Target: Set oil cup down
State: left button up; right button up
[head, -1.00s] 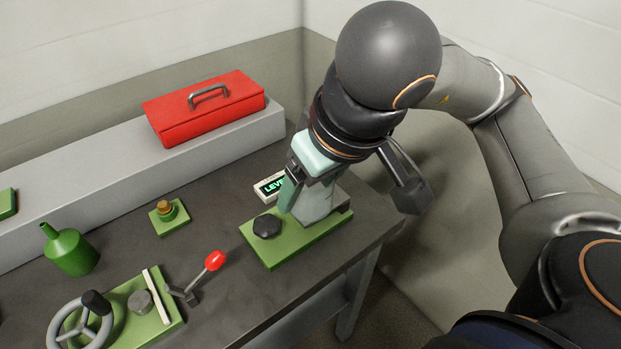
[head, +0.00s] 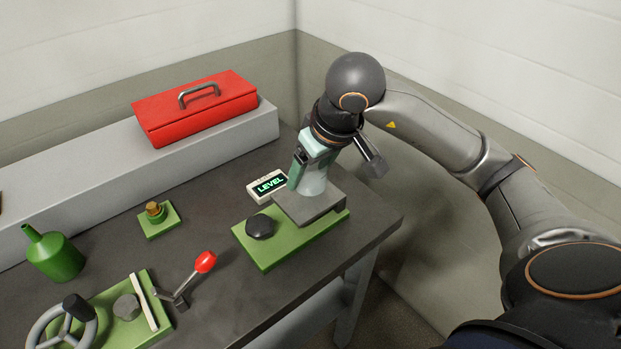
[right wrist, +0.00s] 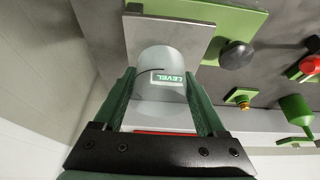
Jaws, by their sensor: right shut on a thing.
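The oil cup, a pale grey cylinder (head: 314,187), is upright between the fingers of my right gripper (head: 309,172). It rests on or just above a grey plate (head: 322,208); I cannot tell if there is a gap. The plate lies over a green base (head: 283,246) with a black knob (head: 261,226). In the right wrist view my right gripper (right wrist: 163,92) is shut on the cup (right wrist: 160,62), with a finger on each side. My left gripper is not in view.
A LEVEL sign (head: 268,187) stands close left of the gripper. A brass-topped fitting (head: 156,211), a green spouted can (head: 55,255), a red-knobbed lever (head: 204,263) and a handwheel (head: 62,325) are further left. A red toolbox (head: 195,112) sits on the raised grey ledge (head: 95,181).

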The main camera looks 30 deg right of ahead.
notch_tip(320, 180, down, 2)
dwell(0.4)
jog(key=shift+f, duration=0.2)
jog(key=o, duration=1.3)
